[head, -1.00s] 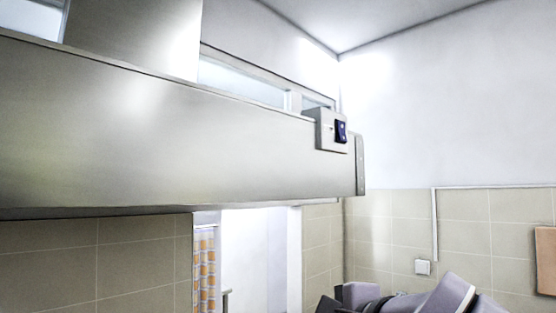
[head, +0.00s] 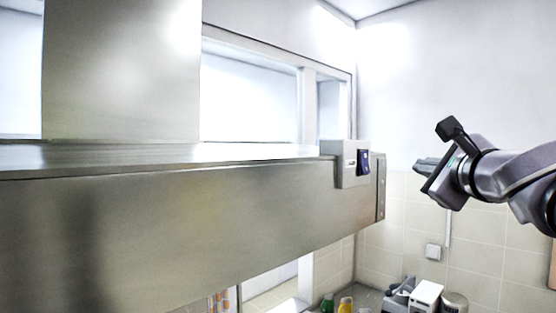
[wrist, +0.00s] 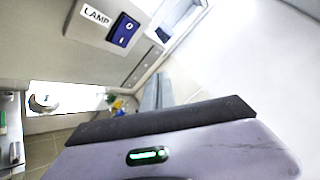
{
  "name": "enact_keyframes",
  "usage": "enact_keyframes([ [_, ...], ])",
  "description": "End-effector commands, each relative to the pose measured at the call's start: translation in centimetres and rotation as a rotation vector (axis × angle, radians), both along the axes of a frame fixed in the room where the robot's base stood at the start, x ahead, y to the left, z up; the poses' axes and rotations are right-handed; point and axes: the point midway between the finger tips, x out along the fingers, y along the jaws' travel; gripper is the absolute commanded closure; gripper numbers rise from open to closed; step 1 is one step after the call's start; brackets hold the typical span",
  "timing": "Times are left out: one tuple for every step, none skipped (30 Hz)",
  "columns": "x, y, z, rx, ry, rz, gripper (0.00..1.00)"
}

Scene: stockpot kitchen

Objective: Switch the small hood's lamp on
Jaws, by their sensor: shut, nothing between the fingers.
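The small hood (head: 200,220) is a long steel box across the left and middle of the head view. A grey switch box (head: 345,176) sits on its front near the right end, with a dark blue rocker switch (head: 364,162). In the wrist view the box carries a label reading LAMP (wrist: 96,15), and the blue rocker (wrist: 124,30) shows a circle and a bar mark. I cannot tell which side is pressed. The lamp itself is not visible. My gripper (head: 424,165) is shut and empty, to the right of the switch and apart from it; its fingers (wrist: 158,92) also show in the wrist view.
A steel duct (head: 120,75) rises from the hood's top. Bottles (head: 345,304) and a white box (head: 426,295) stand below, near the tiled corner. The air between gripper and switch looks clear.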

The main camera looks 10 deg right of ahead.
Motion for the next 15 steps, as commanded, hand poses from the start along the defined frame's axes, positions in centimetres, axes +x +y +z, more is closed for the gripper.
enact_keyframes([
  [0.0,0.0,-0.1,-0.001,0.0,0.0,1.0],
  [0.0,0.0,-0.1,-0.001,0.0,0.001,1.0],
  [0.0,0.0,-0.1,-0.001,0.0,0.001,1.0],
  [0.0,0.0,-0.1,-0.001,0.0,0.001,1.0],
  [0.0,0.1,-0.1,-0.001,0.0,0.001,1.0],
  [0.0,0.1,-0.1,-0.001,0.0,0.001,1.0],
  [0.1,0.1,-0.1,-0.001,0.0,0.001,1.0],
  [0.1,0.2,-0.1,-0.001,0.001,0.002,1.0],
  [0.3,0.3,-0.2,0.0,0.0,0.003,1.0],
  [0.5,0.5,-0.2,0.0,0.001,0.003,1.0],
  [0.8,0.7,-0.2,0.0,0.001,0.004,1.0],
  [1.2,1.0,-0.2,0.001,0.001,0.005,1.0],
  [1.6,1.3,-0.3,0.0,0.001,0.005,1.0],
  [1.9,1.6,-0.3,0.0,0.002,0.006,1.0],
  [2.4,2.0,-0.4,0.0,0.002,0.005,1.0],
])
